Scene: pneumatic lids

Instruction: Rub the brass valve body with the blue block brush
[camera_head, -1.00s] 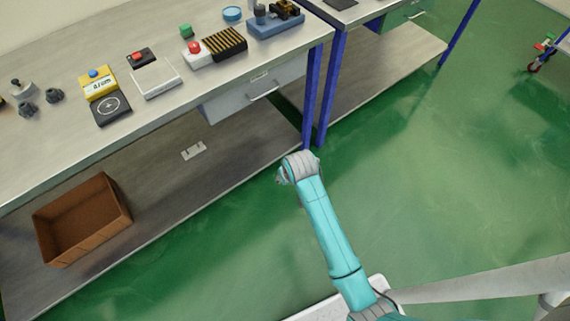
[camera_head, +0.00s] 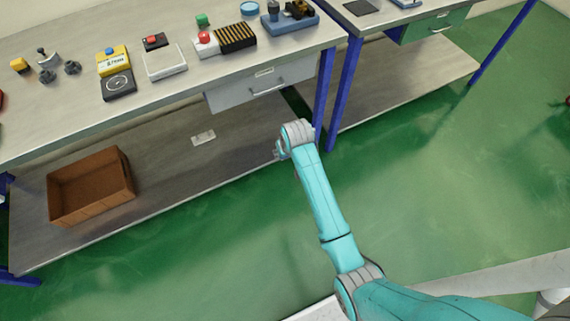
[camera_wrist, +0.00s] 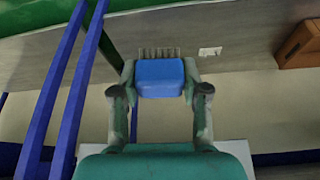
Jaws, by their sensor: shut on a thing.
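My gripper (camera_wrist: 159,82) is shut on the blue block brush (camera_wrist: 160,73) in the wrist view, with a finger on each side of the blue block. The brush's grey bristles point away from my gripper. In the head view my arm's end is in front of the bench and lower than its top, and the brush is not clearly visible there. A small dark and brass-coloured piece (camera_head: 299,9) sits on a blue tray (camera_head: 290,24) at the bench's back right. It may be the brass valve body, but it is too small to tell.
A drawer (camera_head: 262,86) hangs beneath. A brown crate (camera_head: 91,188) stands on the lower shelf. Blue legs (camera_head: 343,95) stand near my arm.

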